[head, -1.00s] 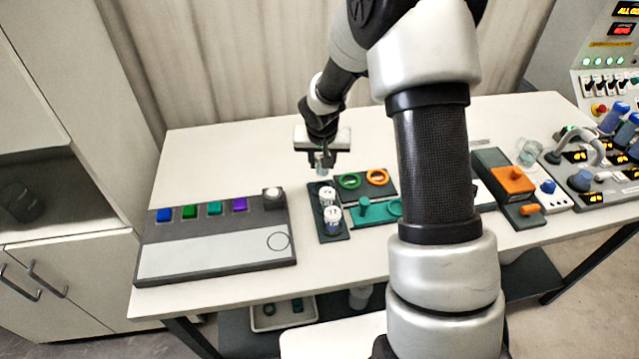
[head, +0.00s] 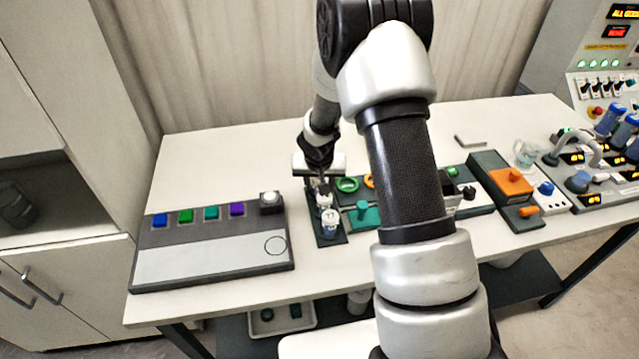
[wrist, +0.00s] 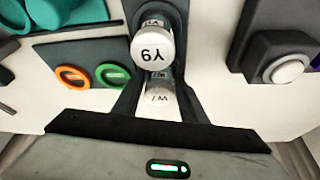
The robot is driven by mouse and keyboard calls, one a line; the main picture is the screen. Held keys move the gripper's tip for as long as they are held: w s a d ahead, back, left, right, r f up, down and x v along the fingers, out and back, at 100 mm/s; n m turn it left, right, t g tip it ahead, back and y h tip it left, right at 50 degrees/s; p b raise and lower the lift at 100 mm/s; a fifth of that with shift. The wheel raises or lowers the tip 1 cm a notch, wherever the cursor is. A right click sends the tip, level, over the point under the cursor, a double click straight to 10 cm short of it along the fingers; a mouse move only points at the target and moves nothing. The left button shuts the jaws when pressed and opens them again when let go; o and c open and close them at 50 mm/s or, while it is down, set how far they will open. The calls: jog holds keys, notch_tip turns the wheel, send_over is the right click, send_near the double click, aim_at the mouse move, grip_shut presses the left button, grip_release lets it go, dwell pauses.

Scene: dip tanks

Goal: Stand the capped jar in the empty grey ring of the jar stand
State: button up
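The dark jar stand (head: 317,238) is left of the middle of the table in the head view. Two white-capped jars stand in it, one at the front (head: 330,224) and one behind it (head: 325,201). My gripper (head: 319,184) is low over the back end of the stand. In the wrist view, a pale capped jar (wrist: 158,98) with a partly readable label sits between my fingers, which look shut on it. A cap marked Y9 (wrist: 152,48) is just beyond it. The grey ring and the held jar's base are hidden, so I cannot tell whether it touches the stand.
Right of the stand are a green ring (head: 347,185), an orange ring (head: 369,181) and a teal fixture (head: 363,214). A grey panel with coloured buttons (head: 210,250) lies on the left. My arm hides part of the table. The table behind the stand is clear.

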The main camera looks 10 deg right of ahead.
jog(key=shift+o, duration=0.9)
jog(key=shift+r, duration=0.1)
